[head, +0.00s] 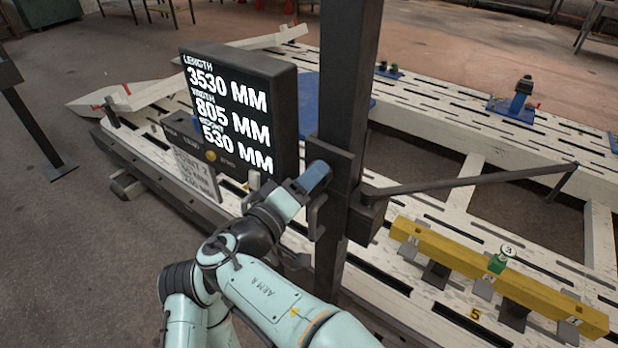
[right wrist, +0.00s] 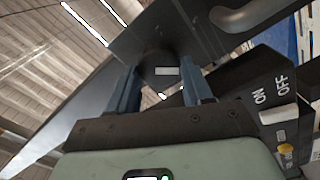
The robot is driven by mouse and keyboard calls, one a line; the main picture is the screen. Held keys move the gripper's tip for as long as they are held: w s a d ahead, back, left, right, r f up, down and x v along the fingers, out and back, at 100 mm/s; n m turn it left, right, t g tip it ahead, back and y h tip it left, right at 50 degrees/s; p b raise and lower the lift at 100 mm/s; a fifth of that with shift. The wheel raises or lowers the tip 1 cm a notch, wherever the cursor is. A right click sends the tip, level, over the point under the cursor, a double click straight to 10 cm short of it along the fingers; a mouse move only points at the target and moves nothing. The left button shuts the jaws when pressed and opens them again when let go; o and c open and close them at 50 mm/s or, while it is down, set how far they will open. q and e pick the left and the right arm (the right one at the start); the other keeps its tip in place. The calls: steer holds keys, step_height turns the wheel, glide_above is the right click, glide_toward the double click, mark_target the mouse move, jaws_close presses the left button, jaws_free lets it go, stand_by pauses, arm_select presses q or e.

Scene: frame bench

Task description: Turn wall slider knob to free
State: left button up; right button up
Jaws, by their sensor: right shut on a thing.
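The knob (right wrist: 162,72) is dark and rounded, with a pale rectangular mark, in the right wrist view. My right gripper (right wrist: 163,88) has its two blue fingers on either side of it and is shut on it. In the head view my right gripper (head: 316,178) is at the dark slider block (head: 338,160) on the upright post (head: 345,90); the knob is hidden there by the gripper. I cannot read any free or locked marking by the knob. My left gripper is not in view.
A display box (head: 285,110) reading length, width and height stands just left of the post. The right wrist view shows an ON/OFF panel (right wrist: 272,88). A thin dark bar (head: 470,181) reaches right from the post. A yellow beam (head: 460,258) lies on the slotted bench (head: 435,95).

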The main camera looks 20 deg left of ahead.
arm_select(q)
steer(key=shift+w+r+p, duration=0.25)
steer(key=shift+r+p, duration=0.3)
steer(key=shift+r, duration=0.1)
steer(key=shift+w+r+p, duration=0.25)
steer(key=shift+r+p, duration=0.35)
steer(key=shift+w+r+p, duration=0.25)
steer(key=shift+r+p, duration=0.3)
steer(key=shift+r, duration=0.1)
arm_select(e)
steer(key=shift+n, duration=3.8)
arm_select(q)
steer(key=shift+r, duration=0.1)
arm_select(e)
steer(key=shift+f, duration=0.1)
steer(key=o, duration=1)
steer(key=shift+o, duration=0.2)
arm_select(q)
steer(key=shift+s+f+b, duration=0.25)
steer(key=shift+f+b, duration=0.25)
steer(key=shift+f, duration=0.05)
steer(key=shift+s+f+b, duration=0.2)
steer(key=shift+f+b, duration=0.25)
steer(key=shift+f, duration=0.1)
arm_select(e)
steer(key=v, duration=1.3)
steer(key=shift+s, duration=0.25)
steer(key=shift+w, duration=0.1)
